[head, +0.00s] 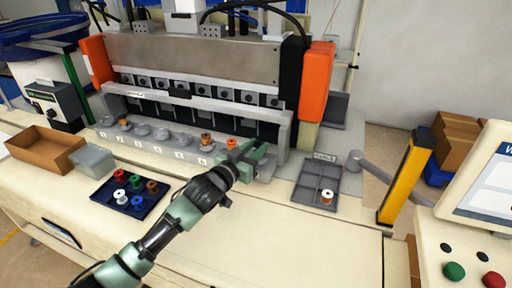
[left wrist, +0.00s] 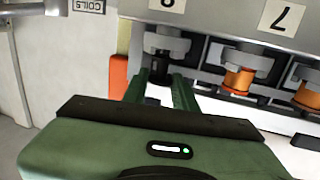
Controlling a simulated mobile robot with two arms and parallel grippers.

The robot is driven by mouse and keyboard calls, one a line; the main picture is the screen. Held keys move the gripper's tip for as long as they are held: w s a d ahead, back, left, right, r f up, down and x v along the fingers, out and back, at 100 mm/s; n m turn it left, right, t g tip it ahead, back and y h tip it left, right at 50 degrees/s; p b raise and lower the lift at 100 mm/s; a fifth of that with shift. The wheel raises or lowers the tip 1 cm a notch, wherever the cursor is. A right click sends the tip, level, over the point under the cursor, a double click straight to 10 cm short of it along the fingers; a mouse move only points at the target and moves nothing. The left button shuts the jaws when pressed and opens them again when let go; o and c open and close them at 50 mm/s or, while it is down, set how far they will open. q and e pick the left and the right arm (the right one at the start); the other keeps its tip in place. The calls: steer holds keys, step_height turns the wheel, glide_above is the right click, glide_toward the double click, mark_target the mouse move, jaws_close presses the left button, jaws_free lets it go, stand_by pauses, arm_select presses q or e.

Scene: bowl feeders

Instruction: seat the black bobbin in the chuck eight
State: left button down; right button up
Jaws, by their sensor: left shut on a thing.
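My left gripper (head: 246,155) is at the right end of the chuck row in the head view. In the left wrist view its two green fingers (left wrist: 161,85) are shut on a small dark thing, which looks like the black bobbin (left wrist: 158,68). The bobbin is at chuck eight (left wrist: 166,40), the grey chuck by the label 8. I cannot tell whether it is fully down in the chuck. The gripper hides it in the head view. My right gripper is not in view.
Orange bobbins sit in nearby chucks, the closest one (left wrist: 240,80) beside the fingers. A dark tray (head: 103,197) holds several coloured bobbins. A grey divided tray (head: 312,172) holds a white-and-copper bobbin (head: 327,196). A brown box (head: 42,148) stands at the left. The front table is mostly clear.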

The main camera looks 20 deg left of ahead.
arm_select(q)
steer(key=shift+f+b, duration=0.35)
steer(key=shift+f, duration=0.25)
steer(key=c, duration=1.4)
jaws_free()
steer(key=shift+p+v, duration=2.45)
steer(key=shift+v, duration=3.15)
